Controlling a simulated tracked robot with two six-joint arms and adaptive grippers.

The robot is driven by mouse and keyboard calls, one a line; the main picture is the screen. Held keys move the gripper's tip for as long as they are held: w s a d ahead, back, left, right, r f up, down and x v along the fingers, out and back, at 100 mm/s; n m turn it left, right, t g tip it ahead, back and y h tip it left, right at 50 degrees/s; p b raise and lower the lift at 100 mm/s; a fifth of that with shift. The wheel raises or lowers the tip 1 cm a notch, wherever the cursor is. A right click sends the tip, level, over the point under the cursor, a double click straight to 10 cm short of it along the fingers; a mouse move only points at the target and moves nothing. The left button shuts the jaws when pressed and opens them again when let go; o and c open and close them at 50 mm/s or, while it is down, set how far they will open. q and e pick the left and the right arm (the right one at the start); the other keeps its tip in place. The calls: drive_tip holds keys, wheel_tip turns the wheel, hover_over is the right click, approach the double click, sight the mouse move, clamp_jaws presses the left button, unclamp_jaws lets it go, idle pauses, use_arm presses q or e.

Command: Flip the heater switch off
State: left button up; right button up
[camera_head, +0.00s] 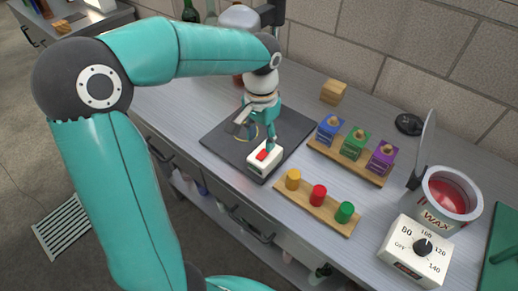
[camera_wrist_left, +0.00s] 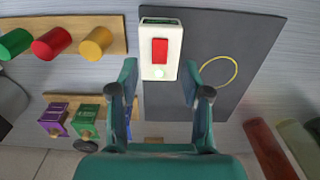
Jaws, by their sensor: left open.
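The switch is a small white box (camera_head: 258,168) with a red rocker (camera_head: 262,155), at the front corner of a dark mat (camera_head: 222,139). In the left wrist view the white box (camera_wrist_left: 148,62) shows its red rocker (camera_wrist_left: 160,50) and a pale round spot beside it. My left gripper (camera_head: 257,136) is open and empty, close over the box. In the wrist view its fingertips (camera_wrist_left: 160,66) appear on either side of the box's lower end; whether they touch it I cannot tell. Which way the rocker is tipped is unclear. My right gripper is not in view.
A rack (camera_head: 328,215) holds yellow, red and green pegs. Another rack (camera_head: 350,165) holds blue, green and purple blocks. A wax pot (camera_head: 434,206) and a white dial box (camera_head: 401,264) stand at right. A yellow ring (camera_wrist_left: 234,67) lies on the mat.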

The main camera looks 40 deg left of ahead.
sight(261, 156)
use_arm(q)
drive_tip(key=shift+f, duration=2.75)
clamp_jaws()
